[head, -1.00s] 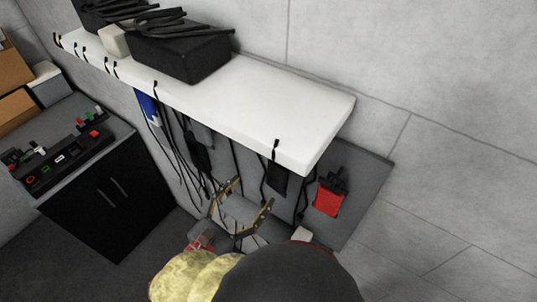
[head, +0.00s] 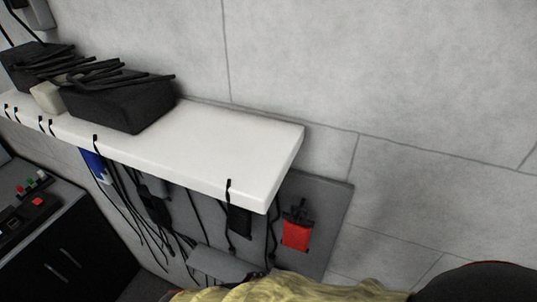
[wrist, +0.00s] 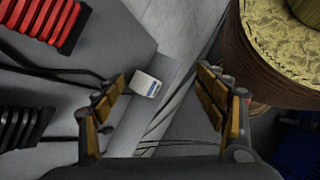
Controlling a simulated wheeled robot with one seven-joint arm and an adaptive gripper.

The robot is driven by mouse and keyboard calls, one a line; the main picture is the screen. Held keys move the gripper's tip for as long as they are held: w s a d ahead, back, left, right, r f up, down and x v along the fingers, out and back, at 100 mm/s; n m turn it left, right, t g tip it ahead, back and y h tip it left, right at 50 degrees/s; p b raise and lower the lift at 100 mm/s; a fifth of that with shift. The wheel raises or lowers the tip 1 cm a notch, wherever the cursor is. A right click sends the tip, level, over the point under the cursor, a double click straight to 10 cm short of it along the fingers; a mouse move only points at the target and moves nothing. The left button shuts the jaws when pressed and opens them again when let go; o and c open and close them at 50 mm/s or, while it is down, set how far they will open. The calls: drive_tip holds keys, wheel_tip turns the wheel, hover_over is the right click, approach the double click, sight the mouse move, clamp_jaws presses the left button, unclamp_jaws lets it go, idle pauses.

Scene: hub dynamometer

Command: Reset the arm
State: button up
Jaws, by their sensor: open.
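My gripper (wrist: 162,95) shows in the wrist view, with its two brass-padded fingers spread wide apart. No object is between the pads in contact with them. A small white block with a blue label (wrist: 145,84) shows beyond the fingertips, near the left finger, and does not look held. In the head view my gripper's fingers cannot be made out. Rounded yellow and black parts at the bottom edge of that view cover what lies below.
A white shelf (head: 215,150) juts from the wall and carries black bins (head: 125,103) with cables. Cables hang below it before a grey panel (head: 335,215) with a red item (head: 296,235). A dark cabinet (head: 75,260) stands at left. The wall at right is bare.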

drive_tip(key=w+d+r+m+t+y+b, duration=0.1)
drive_tip(key=d+m+y+b, duration=0.5)
drive_tip(key=d+m+b, duration=0.8)
drive_tip(key=w+d+r+m, duration=0.1)
drive_tip(key=d+m, duration=0.3)
drive_tip(key=d, duration=0.1)
drive_tip(key=shift+m+y, duration=0.3)
drive_tip(key=shift+y, duration=0.1)
drive_tip(key=shift+a+r, duration=0.1)
